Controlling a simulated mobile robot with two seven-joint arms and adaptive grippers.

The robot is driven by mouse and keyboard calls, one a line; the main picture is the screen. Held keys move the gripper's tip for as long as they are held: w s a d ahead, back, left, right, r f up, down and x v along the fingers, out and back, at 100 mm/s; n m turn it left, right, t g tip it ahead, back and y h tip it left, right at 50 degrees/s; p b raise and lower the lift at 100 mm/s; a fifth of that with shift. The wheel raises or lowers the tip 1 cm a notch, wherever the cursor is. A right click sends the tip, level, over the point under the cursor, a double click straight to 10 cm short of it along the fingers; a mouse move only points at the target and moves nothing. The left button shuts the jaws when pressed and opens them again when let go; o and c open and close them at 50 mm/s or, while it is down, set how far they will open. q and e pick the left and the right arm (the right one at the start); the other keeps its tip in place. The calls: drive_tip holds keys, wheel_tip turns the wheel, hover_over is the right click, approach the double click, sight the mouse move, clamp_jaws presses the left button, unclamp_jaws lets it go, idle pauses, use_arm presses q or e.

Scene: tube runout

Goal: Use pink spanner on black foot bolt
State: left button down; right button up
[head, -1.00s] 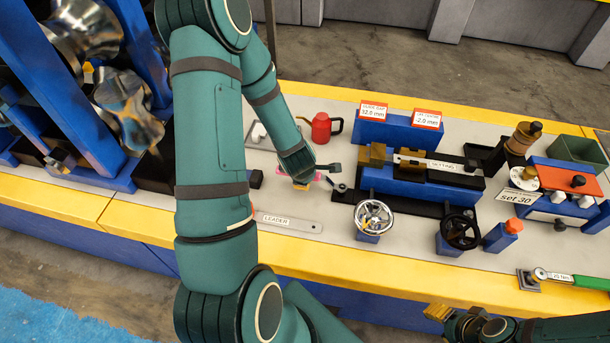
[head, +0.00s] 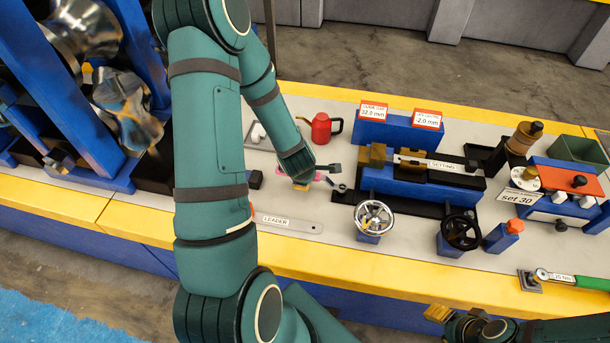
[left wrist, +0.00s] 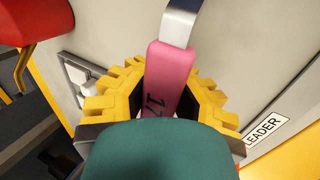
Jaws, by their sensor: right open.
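The pink spanner (left wrist: 170,75) has a handle marked 17 and a silver shank. In the left wrist view its handle lies between the yellow fingers of my left gripper (left wrist: 168,85), which look closed against its sides. In the head view my left gripper (head: 303,184) is low over the bench, with a bit of the pink spanner (head: 320,177) showing beside it. My right gripper (head: 437,313) is open and empty at the bench's front edge. Black blocks (head: 155,171) stand at the foot of the blue frame; I cannot make out the black foot bolt, and my left arm hides part of that area.
A plate marked LEADER (head: 288,223) lies in front of my left gripper. A red oil can (head: 321,128) stands behind it. The blue setting fixture (head: 420,187) with handwheels (head: 373,217) is to the right. A green-handled wrench (head: 590,283) lies at front right.

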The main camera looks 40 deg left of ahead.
sight(336, 161)
use_arm(q)
drive_tip(key=shift+f, duration=1.2)
drive_tip(key=shift+w+a, duration=0.1)
drive_tip(key=shift+w+a+m+t+h, duration=0.2)
drive_tip(key=shift+w+m+h, duration=0.1)
drive_tip(key=shift+w+m, duration=0.45)
drive_tip(key=shift+w+a+m+t+h, duration=0.15)
drive_tip(key=shift+w+m+h, duration=0.15)
drive_tip(key=shift+w+m, duration=0.4)
drive_tip(key=shift+w+m+h, duration=0.5)
drive_tip(key=shift+w+m, duration=0.4)
drive_tip(key=shift+m, duration=0.35)
drive_tip(key=shift+w+m+h, duration=0.5)
drive_tip(key=shift+w+m, duration=0.45)
drive_tip(key=shift+m, duration=0.05)
drive_tip(key=shift+w+d+m+h, duration=0.2)
drive_tip(key=shift+w+m+h, duration=0.05)
drive_tip(key=shift+w+m, duration=0.3)
drive_tip(key=shift+w+d+m+h, duration=0.15)
drive_tip(key=shift+w+m+h, duration=0.1)
drive_tip(key=shift+w+m, duration=0.25)
drive_tip(key=shift+w+d+m+g+h, duration=0.25)
drive_tip(key=shift+w+d+m+h, duration=0.2)
drive_tip(key=shift+w+m, duration=0.45)
drive_tip(key=shift+w+d+m+g+h, duration=0.2)
drive_tip(key=shift+w+d+m+h, duration=0.25)
drive_tip(key=shift+m, duration=0.7)
drive_tip(key=shift+s+a+n+y, duration=0.25)
drive_tip(key=shift+s+n+y, duration=0.15)
drive_tip(key=shift+n, duration=0.2)
